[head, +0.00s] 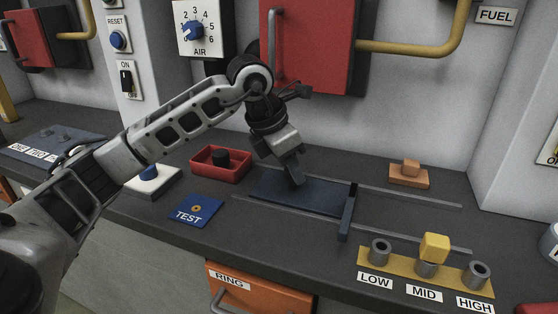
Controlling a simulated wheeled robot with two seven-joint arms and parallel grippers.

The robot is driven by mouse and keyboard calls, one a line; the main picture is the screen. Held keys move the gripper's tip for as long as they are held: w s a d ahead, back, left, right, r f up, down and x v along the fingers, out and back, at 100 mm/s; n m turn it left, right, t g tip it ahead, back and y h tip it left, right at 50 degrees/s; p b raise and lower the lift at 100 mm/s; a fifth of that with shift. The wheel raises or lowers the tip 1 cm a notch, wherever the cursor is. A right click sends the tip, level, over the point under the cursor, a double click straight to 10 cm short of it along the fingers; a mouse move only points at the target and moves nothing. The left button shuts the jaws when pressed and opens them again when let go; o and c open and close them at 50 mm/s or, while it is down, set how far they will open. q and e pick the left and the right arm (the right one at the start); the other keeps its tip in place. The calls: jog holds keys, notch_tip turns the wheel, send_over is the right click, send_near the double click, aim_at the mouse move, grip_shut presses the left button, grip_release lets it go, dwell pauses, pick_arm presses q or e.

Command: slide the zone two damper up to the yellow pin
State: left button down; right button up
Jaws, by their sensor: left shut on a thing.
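A dark blue-grey sliding plate (325,197), which looks like the damper, lies between two thin rails on the counter. A dark bar (347,212) stands at its right end and reaches toward the front. No zone label shows on it. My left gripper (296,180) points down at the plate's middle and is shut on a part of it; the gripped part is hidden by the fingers. The yellow pin (435,247) sits on the MID socket of the yellow strip (452,275), right of the bar and apart from it. My right gripper is not in view.
The LOW socket (380,252) and HIGH socket (478,275) are empty. The rails are clear right of the plate. An orange block (409,178) lies behind the rails. A red tray (220,164) and blue TEST card (195,211) lie left.

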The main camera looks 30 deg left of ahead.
pick_arm(q)
send_over(341, 200)
jog(key=shift+d+p, duration=0.1)
jog(key=shift+p, duration=0.25)
jog(key=c, duration=1)
grip_release()
jog(key=shift+c, duration=0.2)
jog(key=shift+r, duration=0.1)
jog(key=v, duration=1.5)
jog(key=shift+r, duration=0.4)
